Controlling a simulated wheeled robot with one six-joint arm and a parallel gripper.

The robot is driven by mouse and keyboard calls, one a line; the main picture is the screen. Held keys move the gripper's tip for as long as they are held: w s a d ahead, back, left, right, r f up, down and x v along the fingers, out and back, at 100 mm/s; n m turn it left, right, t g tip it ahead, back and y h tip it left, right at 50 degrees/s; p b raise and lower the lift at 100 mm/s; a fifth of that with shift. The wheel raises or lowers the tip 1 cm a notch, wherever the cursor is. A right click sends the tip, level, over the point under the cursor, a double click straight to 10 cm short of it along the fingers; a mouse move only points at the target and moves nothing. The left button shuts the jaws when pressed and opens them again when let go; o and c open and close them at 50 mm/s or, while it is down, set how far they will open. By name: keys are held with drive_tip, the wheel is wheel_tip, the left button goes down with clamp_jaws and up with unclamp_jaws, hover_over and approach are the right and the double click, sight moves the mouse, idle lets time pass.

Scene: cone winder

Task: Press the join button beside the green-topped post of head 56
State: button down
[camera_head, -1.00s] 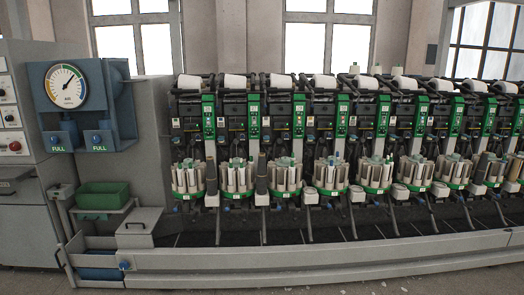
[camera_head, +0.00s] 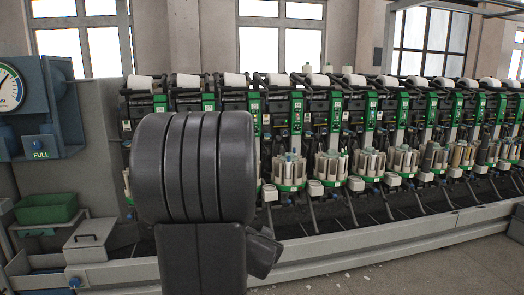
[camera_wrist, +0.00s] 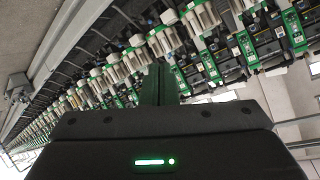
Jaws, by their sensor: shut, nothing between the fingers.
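The winding heads stand in a long row in the head view, each with a green-topped post, such as one post (camera_head: 296,113) right of my arm. The head numbers are too small to read, so I cannot tell which is head 56. No join button can be made out. In the wrist view my gripper (camera_wrist: 159,84) is shut and empty, its dark fingers pointing toward the row, which appears tilted. A green post panel (camera_wrist: 209,64) shows right of the fingertips; I cannot tell the distance. My dark arm hides the lower parts of the left heads in the head view.
A low grey rail (camera_head: 345,247) runs along the machine's foot. At the left are a green bin (camera_head: 46,208), a grey lidded box (camera_head: 90,240) and a blue gauge unit (camera_head: 62,110).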

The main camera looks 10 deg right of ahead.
drive_tip(key=w+d+r+m+h+b, duration=0.1)
drive_tip(key=w+d+m+h+b, duration=0.2)
drive_tip(key=d, duration=1.1)
drive_tip(key=w+m+h, duration=0.3)
drive_tip(key=m+h, duration=0.3)
drive_tip(key=h, duration=0.2)
drive_tip(key=shift+d+r, duration=0.2)
drive_tip(key=shift+d, duration=0.1)
